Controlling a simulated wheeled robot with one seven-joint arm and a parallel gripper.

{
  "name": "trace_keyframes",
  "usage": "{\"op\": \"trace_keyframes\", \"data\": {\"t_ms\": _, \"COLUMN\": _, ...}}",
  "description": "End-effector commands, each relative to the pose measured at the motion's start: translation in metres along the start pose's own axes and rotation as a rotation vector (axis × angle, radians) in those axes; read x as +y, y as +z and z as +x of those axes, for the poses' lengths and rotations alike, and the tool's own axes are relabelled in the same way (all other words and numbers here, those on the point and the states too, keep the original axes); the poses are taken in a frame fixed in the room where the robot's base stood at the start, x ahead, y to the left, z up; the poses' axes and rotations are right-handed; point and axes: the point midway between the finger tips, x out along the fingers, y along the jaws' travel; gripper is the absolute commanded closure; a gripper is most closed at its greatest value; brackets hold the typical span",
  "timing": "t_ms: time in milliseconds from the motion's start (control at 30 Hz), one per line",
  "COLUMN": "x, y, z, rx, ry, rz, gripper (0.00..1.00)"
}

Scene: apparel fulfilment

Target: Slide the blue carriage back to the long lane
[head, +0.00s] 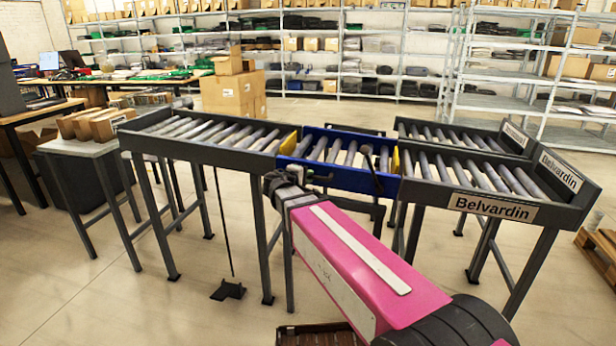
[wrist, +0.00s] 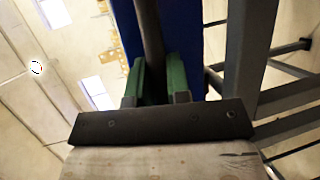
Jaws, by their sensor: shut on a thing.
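The blue carriage (head: 330,176), a short roller section with yellow end plates, sits between the grey roller conveyor (head: 200,155) on the left and two roller lanes on the right. Its front side looks about in line with the left conveyor and the front right lane (head: 440,196). My gripper is at the carriage's front side, its tips not clear in the head view. In the wrist view, the green fingers of my gripper (wrist: 160,78) are closed on a dark bar (wrist: 149,35) in front of the blue carriage side (wrist: 188,35). The bar's lower end is hidden.
The back right lane (head: 455,130) lies behind the front one, with Belvardin signs (head: 492,207) on the ends. A side table with cartons (head: 88,124) stands left. A pallet (head: 602,250) lies at the right edge.

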Motion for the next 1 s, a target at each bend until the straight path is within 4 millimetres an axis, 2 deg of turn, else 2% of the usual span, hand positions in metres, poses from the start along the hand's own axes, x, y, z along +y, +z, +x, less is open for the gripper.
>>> {"op": "trace_keyframes", "data": {"t_ms": 133, "x": -0.002, "y": 0.004, "z": -0.004, "rx": -0.002, "ry": -0.007, "rz": 0.0, "gripper": 1.0}}
{"op": "trace_keyframes", "data": {"t_ms": 167, "x": -0.002, "y": 0.004, "z": -0.004, "rx": -0.002, "ry": -0.007, "rz": 0.0, "gripper": 0.74}}
{"op": "trace_keyframes", "data": {"t_ms": 200, "x": -0.002, "y": 0.004, "z": -0.004, "rx": -0.001, "ry": -0.007, "rz": 0.0, "gripper": 0.61}}
{"op": "trace_keyframes", "data": {"t_ms": 233, "x": -0.002, "y": 0.004, "z": -0.004, "rx": -0.001, "ry": -0.006, "rz": 0.0, "gripper": 0.58}}
{"op": "trace_keyframes", "data": {"t_ms": 500, "x": -0.001, "y": 0.002, "z": -0.004, "rx": 0.0, "ry": -0.004, "rz": 0.0, "gripper": 0.58}}
{"op": "trace_keyframes", "data": {"t_ms": 633, "x": -0.001, "y": 0.002, "z": -0.012, "rx": 0.002, "ry": -0.003, "rz": 0.0, "gripper": 0.58}}
{"op": "trace_keyframes", "data": {"t_ms": 1000, "x": -0.002, "y": 0.003, "z": -0.075, "rx": 0.003, "ry": -0.005, "rz": 0.0, "gripper": 0.58}}
